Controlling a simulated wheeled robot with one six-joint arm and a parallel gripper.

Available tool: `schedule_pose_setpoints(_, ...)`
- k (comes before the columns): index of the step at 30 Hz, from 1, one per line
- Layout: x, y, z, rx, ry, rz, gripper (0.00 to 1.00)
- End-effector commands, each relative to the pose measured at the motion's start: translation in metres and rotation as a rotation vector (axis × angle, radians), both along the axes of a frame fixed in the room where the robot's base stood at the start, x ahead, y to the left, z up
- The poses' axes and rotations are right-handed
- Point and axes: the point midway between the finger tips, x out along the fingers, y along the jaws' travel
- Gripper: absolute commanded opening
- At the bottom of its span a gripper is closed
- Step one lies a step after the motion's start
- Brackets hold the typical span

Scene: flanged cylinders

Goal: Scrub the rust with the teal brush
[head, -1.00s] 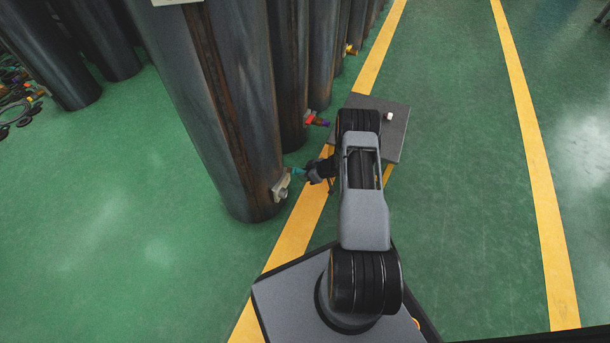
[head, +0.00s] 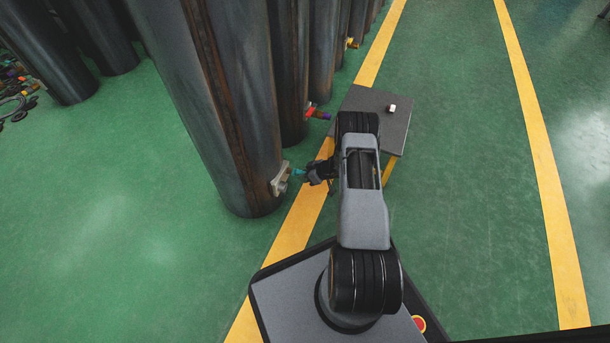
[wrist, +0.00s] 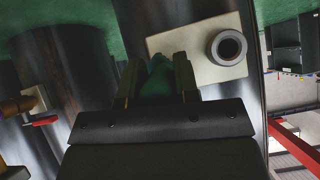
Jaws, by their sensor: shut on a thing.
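The teal brush (head: 299,173) is in my gripper (head: 313,171), which is shut on it. In the wrist view the brush (wrist: 158,82) looks dark green between the two fingers. Its tip points at a pale flange plate (head: 279,181) with a short grey pipe stub, low on the nearest dark cylinder (head: 235,110). The plate also shows in the wrist view (wrist: 175,43), beyond the brush. I cannot tell whether the brush touches it. Brown, rust-like streaks (head: 205,45) run down the cylinder; I cannot make out rust on the plate.
A grey low table (head: 400,120) with a small white object (head: 391,108) stands beyond my arm. A red and purple fitting (head: 317,113) sticks out from the cylinder behind. More cylinders line the left. Green floor with yellow lines is clear at right.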

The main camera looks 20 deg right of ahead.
Motion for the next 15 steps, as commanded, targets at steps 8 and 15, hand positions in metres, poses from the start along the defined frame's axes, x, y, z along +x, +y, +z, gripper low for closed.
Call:
schedule_pose_setpoints(8, 0.000, -0.001, 0.001, 0.000, -0.001, 0.001, 0.00)
schedule_pose_setpoints(15, 0.000, 0.000, 0.020, 0.000, -0.002, 0.001, 0.00)
